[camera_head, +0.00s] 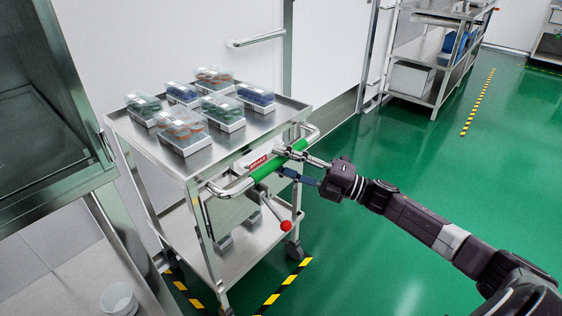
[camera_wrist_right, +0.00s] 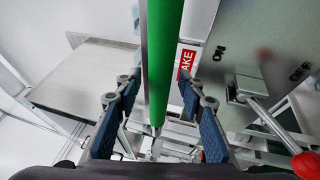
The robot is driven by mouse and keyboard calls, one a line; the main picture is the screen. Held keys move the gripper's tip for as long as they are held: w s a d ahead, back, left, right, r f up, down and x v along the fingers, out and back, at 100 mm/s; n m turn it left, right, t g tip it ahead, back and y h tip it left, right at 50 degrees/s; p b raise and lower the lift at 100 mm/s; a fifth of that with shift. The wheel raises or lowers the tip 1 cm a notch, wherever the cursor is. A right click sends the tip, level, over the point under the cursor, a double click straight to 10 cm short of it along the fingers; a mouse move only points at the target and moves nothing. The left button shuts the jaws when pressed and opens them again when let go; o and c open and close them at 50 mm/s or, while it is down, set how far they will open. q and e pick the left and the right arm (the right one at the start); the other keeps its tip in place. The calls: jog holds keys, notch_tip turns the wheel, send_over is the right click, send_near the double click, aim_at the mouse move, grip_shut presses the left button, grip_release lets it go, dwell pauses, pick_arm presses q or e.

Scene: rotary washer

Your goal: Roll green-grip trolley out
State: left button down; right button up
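The steel trolley (camera_head: 249,243) stands beside a metal cabinet on the left in the head view. Its bar handle has a green grip (camera_head: 266,170), with a red brake label beside it. My right gripper (camera_head: 284,163) reaches the handle from the right. In the right wrist view, its two fingers are spread on either side of the green grip (camera_wrist_right: 164,50), with gaps visible between them and the bar. A lever with a red knob (camera_head: 286,226) sticks out below the handle; ON and OFF marks show near it in the wrist view. My left gripper is out of view.
Several lidded sample boxes (camera_head: 181,130) stand on the trolley's top. Yellow-black floor tape (camera_head: 287,284) marks its bay. A white bin (camera_head: 119,299) is at lower left. Another steel rack (camera_head: 431,60) stands at the back. Green floor (camera_head: 430,160) to the right is clear.

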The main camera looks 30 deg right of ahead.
jog(key=shift+w+a, duration=0.1)
jog(key=shift+a, duration=0.05)
jog(key=shift+c, duration=0.2)
grip_shut()
dwell(0.3)
